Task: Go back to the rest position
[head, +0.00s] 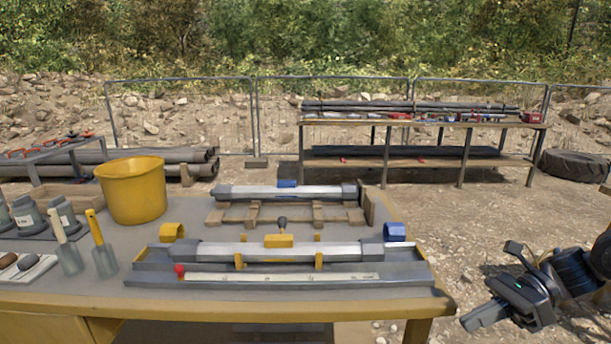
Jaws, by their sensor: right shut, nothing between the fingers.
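My right gripper (488,315) is at the lower right of the head view, off the right end of the workbench (408,303). Its fingers are together and hold nothing. It is clear of everything on the bench, with bare ground behind it. My left gripper is not in the head view. On the bench, a grey tube (335,254) with a yellow clamp (279,240) lies in a metal tray (160,289). A second tube (262,193) lies behind it on wooden supports (329,213).
A rear table (455,126) bears long pipes. The ground right of the bench is open, with a tyre (574,165) beyond.

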